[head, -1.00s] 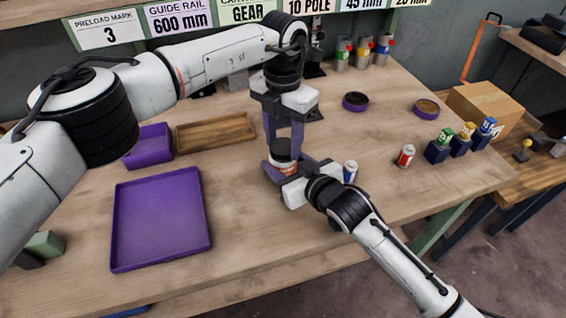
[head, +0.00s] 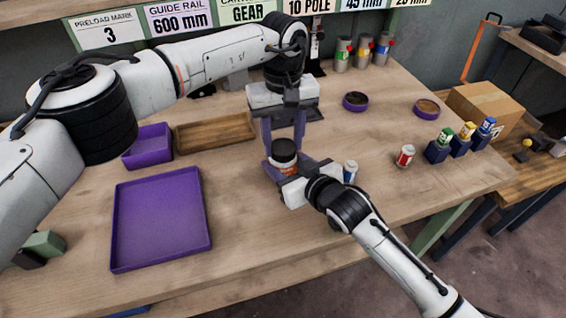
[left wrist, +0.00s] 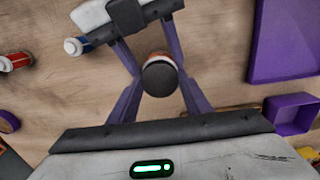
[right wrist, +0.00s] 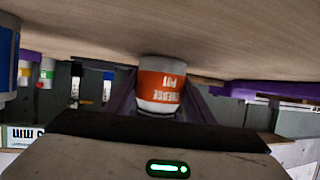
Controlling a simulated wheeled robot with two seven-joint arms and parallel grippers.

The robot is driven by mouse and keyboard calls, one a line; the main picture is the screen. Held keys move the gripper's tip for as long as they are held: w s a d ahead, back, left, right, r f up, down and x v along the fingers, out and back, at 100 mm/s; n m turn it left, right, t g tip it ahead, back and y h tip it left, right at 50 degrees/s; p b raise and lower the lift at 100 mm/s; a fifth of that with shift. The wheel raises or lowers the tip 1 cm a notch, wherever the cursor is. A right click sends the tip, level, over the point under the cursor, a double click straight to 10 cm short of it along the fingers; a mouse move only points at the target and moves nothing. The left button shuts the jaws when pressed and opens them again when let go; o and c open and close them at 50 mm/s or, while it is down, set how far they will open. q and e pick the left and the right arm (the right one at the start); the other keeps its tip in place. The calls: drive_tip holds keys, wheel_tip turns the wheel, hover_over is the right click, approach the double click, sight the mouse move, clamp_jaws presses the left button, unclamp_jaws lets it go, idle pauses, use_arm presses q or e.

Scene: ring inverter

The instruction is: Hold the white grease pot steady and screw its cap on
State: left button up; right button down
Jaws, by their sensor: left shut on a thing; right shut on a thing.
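The white grease pot (head: 284,170), with an orange label band, stands upright on the bench in the head view. Its black cap (head: 284,150) sits on top, and it shows from above in the left wrist view (left wrist: 160,78). My left gripper (head: 284,141) reaches down from above with its purple fingers shut on the cap. My right gripper (head: 281,169) comes in low and is shut on the pot body. In the right wrist view the pot (right wrist: 161,85) appears upside down between the fingers. The seam between cap and pot is too small to judge.
A blue-and-white can (head: 350,172) stands close to my right gripper, with a red can (head: 405,156) farther right. A flat purple tray (head: 160,262) lies left. The bench front is clear.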

use_arm(q)
drive_tip(key=o, duration=1.2)
drive_tip(key=shift+r, duration=0.1)
drive_tip(key=shift+r, duration=2.2)
drive_tip(key=shift+c, duration=0.5)
